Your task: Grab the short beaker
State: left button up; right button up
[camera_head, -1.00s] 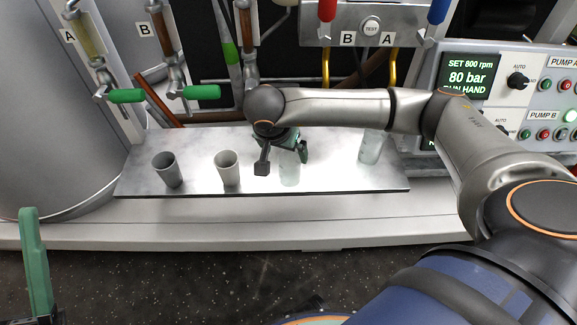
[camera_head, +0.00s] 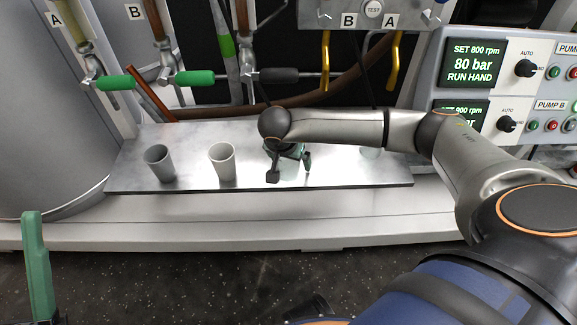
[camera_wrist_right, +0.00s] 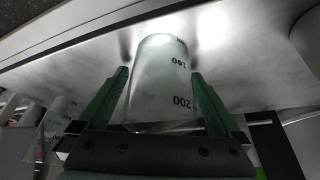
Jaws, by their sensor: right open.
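A clear beaker with printed 100 and 200 marks (camera_wrist_right: 162,80) stands upright on the metal shelf (camera_head: 340,178). In the right wrist view it sits between the two green fingers of my right gripper (camera_wrist_right: 160,88), which is open around it. In the head view my right gripper (camera_head: 289,176) and arm hide most of this beaker. A second clear beaker (camera_head: 371,152) stands further right, mostly hidden behind my right forearm, so I cannot compare their heights well. One green finger of my left gripper (camera_head: 37,265) shows at the lower left, away from the shelf.
Two grey cups stand on the shelf to the left, one far left (camera_head: 159,163) and one nearer my right gripper (camera_head: 222,162). A pump panel (camera_head: 490,80) stands at the right.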

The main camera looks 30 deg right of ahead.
jog(key=c, duration=1.3)
jog(key=shift+r, duration=0.2)
